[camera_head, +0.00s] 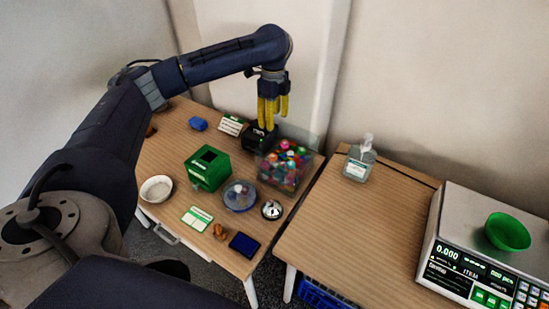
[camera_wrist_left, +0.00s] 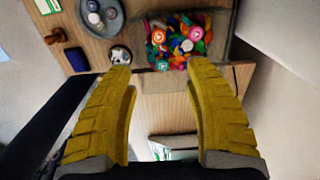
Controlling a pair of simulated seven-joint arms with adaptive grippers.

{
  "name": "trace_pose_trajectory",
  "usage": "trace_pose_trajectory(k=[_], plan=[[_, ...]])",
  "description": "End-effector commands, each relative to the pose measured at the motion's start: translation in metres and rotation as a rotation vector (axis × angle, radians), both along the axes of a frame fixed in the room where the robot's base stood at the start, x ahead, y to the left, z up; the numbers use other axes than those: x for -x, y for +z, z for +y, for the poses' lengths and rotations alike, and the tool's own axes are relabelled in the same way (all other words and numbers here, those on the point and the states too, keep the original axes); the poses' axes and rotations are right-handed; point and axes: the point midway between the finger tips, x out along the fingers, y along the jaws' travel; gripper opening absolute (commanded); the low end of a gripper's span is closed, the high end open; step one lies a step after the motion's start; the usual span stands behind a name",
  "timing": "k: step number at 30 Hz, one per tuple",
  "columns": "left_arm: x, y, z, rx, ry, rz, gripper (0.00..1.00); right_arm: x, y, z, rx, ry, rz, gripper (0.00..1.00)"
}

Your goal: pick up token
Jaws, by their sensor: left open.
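A round grey-blue dish (camera_head: 240,196) on the left wooden table holds several small round pieces that look like tokens. The dish also shows at the top of the left wrist view (camera_wrist_left: 118,20). A clear bin (camera_head: 268,176) beside it is filled with colourful caps or discs; the filled bin also shows in the left wrist view (camera_wrist_left: 222,20). My left gripper (camera_head: 268,124) has yellow fingers pointing down, above the back of the table behind the bin. Its fingers (camera_wrist_left: 160,68) are apart with nothing between them. Which piece is the task's token, I cannot tell.
A green box (camera_head: 208,168), white bowl (camera_head: 156,189), silver bell (camera_head: 271,209), dark blue pad (camera_head: 243,245), brown stamp (camera_head: 220,231) and black device (camera_head: 257,138) crowd the left table. The right table holds a sanitizer bottle (camera_head: 359,162) and scale (camera_head: 460,235) with a green bowl (camera_head: 508,232).

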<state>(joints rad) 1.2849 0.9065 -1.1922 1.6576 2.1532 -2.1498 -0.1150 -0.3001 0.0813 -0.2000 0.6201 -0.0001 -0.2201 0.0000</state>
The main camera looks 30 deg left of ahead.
Motion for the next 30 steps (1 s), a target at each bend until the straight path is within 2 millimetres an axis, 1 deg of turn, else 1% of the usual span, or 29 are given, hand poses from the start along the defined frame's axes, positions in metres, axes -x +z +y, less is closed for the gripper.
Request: trace_pose_trajectory(k=[5,18,21,24,30], plan=[[0.002,-0.024,-0.001,-0.002,-0.006,0.008,0.53,0.000,0.000,0.000,0.000,0.000,0.000,0.00],[0.002,-0.094,-0.001,-0.001,-0.002,0.006,0.53,0.000,0.000,0.001,-0.001,0.000,-0.001,0.00],[0.001,-0.105,0.000,-0.001,-0.002,0.005,0.53,0.000,0.000,0.002,-0.002,-0.001,0.000,0.00],[0.001,-0.113,0.000,-0.001,-0.002,0.004,0.53,0.000,0.000,0.002,-0.002,-0.001,0.000,0.00],[0.001,-0.120,0.000,-0.001,-0.003,0.003,0.53,0.000,0.000,0.003,-0.003,-0.001,0.000,0.00]])
